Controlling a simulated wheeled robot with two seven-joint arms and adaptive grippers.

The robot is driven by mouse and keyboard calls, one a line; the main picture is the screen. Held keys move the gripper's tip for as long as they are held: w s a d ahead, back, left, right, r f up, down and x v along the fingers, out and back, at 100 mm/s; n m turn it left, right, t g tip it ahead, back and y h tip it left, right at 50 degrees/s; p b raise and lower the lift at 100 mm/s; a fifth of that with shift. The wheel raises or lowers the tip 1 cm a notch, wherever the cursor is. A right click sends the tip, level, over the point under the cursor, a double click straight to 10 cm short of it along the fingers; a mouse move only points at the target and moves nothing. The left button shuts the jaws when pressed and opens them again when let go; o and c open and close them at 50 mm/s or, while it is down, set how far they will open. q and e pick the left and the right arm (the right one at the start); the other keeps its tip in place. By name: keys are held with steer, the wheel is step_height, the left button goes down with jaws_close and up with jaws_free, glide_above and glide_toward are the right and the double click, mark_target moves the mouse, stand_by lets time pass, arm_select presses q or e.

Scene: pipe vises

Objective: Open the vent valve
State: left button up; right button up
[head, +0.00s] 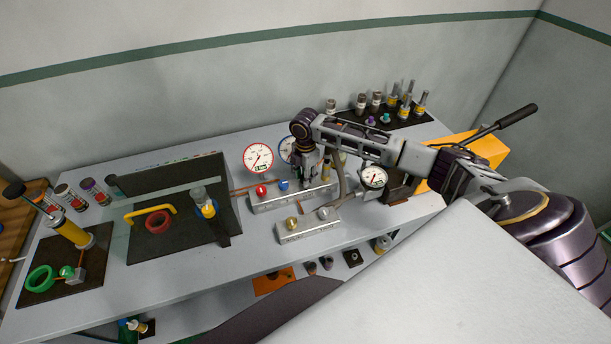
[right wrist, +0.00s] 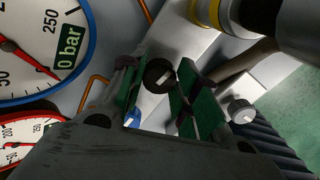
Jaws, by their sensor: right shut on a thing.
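My right gripper (head: 308,180) reaches down over the back valve block (head: 270,204), to the right of its red knob (head: 261,190) and blue knob (head: 283,184). In the right wrist view its green-padded fingers (right wrist: 158,88) are shut on a dark round knob (right wrist: 160,75) with a white mark. The gripper hides this knob in the head view. No readable label shows whether it is the vent valve. A front block (head: 308,232) carries a brass knob (head: 292,223) and a grey knob (head: 324,213). My left gripper is out of view.
A red-rimmed gauge (head: 258,158) and a blue-rimmed gauge (right wrist: 40,45) reading "0 bar" stand close behind the gripper. A smaller gauge (head: 373,177) stands at its right. A dark rack of fittings (head: 398,119) stands at the back.

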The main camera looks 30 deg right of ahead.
steer(key=shift+w+r, duration=0.1)
stand_by(0.5)
steer(key=o, duration=1)
steer(key=shift+r, duration=5.95)
